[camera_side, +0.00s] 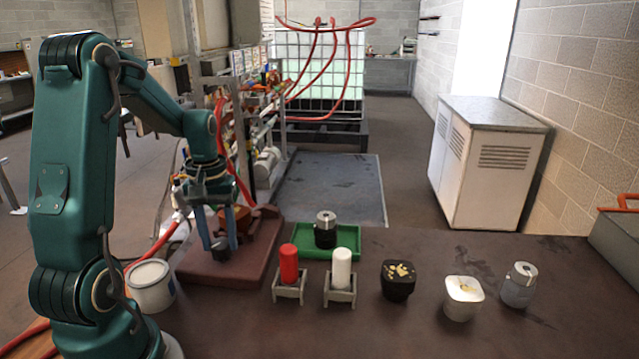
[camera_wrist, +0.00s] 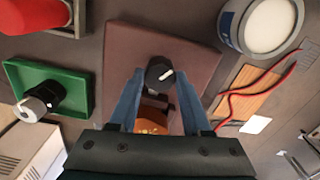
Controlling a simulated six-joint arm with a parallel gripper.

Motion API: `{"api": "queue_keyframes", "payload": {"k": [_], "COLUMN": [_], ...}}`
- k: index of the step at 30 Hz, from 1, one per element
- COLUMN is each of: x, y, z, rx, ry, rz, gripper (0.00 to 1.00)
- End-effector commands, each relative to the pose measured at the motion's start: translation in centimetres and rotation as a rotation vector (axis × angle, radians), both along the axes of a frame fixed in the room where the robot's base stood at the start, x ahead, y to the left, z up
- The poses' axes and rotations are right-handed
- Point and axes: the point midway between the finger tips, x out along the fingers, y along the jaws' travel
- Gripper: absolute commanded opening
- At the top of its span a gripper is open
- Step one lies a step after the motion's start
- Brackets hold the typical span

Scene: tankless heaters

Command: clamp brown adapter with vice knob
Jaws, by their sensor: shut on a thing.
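My gripper (camera_side: 221,246) reaches down over a reddish-brown base plate (camera_side: 195,265) and is shut on the dark vice knob (camera_wrist: 160,72). The knob has a white pointer line and sits between the blue fingertips (camera_wrist: 160,82) in the wrist view. In the side view the knob (camera_side: 222,244) is small and dark, low between the fingers. The orange-brown adapter (camera_wrist: 152,119) shows behind the knob between the fingers, and in the side view (camera_side: 233,216) it is partly behind the gripper. The vice jaws are mostly hidden, so their contact with the adapter cannot be told.
A green tray (camera_side: 290,252) with a black and metal cylinder (camera_side: 325,230) stands right of the plate. Red (camera_side: 289,264) and white (camera_side: 342,267) cylinders sit in small holders in front. A white can (camera_side: 151,285) stands left. Several more small containers stand at right.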

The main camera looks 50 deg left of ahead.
Motion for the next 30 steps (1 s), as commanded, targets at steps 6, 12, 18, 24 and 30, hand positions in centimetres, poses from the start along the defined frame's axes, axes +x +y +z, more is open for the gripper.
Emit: {"api": "queue_keyframes", "payload": {"k": [6, 12, 18, 24, 30], "x": [0.01, 0.02, 0.03, 0.05, 0.05], "y": [0.05, 0.06, 0.06, 0.07, 0.06], "z": [0.09, 0.1, 0.11, 0.11, 0.12], "rx": [0.001, 0.003, 0.003, 0.003, 0.003], "ry": [-0.001, -0.001, -0.001, -0.002, -0.002], "rz": [-0.205, -0.395, -0.585, -0.773, -0.941], "gripper": [0.0, 0.0, 0.0, 0.0, 0.0]}}
